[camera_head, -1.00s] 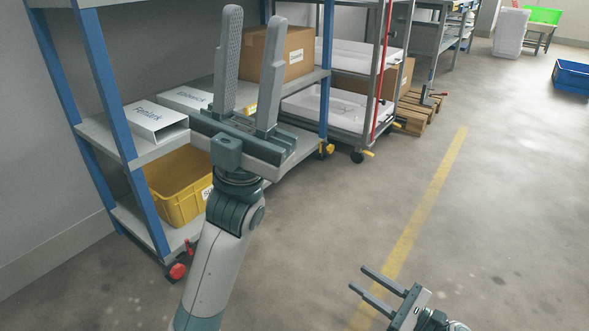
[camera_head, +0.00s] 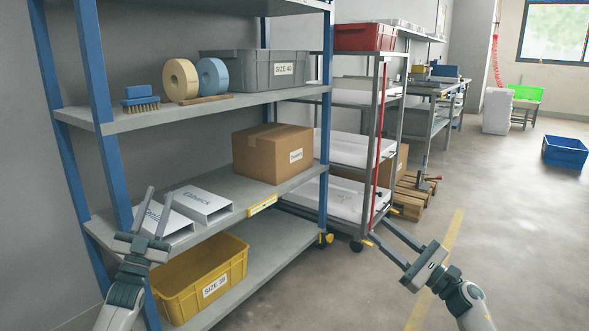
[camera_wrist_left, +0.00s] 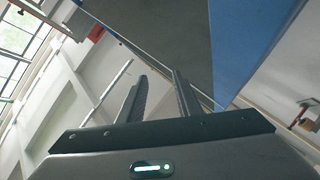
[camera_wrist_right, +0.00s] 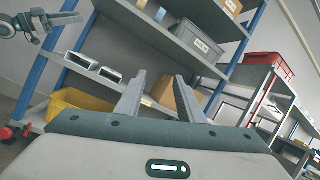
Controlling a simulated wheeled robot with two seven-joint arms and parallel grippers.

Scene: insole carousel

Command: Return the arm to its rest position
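My left gripper (camera_head: 160,192) is at the lower left of the head view, in front of the shelf rack's middle board. Its two fingers point up and stand apart with nothing between them, as the left wrist view also shows (camera_wrist_left: 158,76). My right gripper (camera_head: 377,227) is at the lower right, over the floor beside the rack. Its fingers point up and left, apart and empty, as in the right wrist view (camera_wrist_right: 160,75).
The blue-post shelf rack (camera_head: 215,110) holds a yellow bin (camera_head: 235,262), two white boxes (camera_head: 205,203), a cardboard box (camera_head: 273,155) and a grey bin (camera_head: 255,72). A wheeled cart (camera_head: 383,130) stands beyond. The floor at right (camera_head: 520,230) is clear up to a blue crate (camera_head: 566,153).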

